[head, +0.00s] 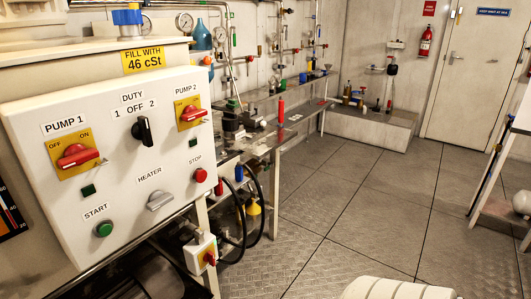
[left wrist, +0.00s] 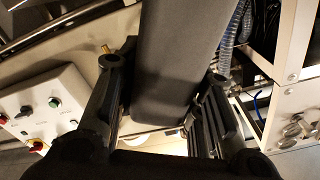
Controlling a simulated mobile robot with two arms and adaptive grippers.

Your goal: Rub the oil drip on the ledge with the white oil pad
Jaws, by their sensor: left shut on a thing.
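My left gripper (left wrist: 163,72) shows in the left wrist view, one black finger on each side of a long dark grey block (left wrist: 175,65). I cannot make out a white oil pad or an oil drip in either view. A low pale ledge (head: 362,128) runs along the back wall in the head view, with small bottles on it. Neither gripper is in the head view.
A white control panel (head: 128,165) with red, black and grey knobs fills the left; it also shows in the left wrist view (left wrist: 45,110). A steel bench (head: 290,125) runs behind it. A shelf stand (head: 500,205) is at right. The plate floor (head: 350,190) between is clear.

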